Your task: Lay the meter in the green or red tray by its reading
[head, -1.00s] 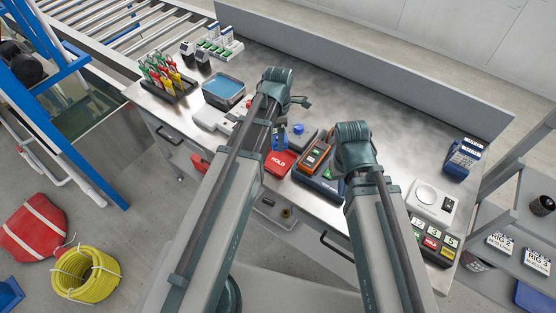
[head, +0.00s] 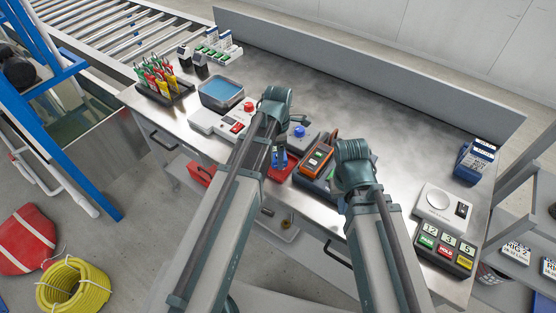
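The orange and dark meter (head: 317,158) lies tilted in the picture on the bench, between my two arms, at a dark blue holder (head: 309,184). Its small display is too small to read. A red tray (head: 284,173) is left of it, mostly hidden by my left arm (head: 240,190). I make out no green tray. My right arm (head: 370,215) reaches up just right of the meter and its fingers are hidden behind it. A small blue part shows beside my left arm; I cannot tell if it belongs to the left gripper.
The back middle of the bench is clear.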

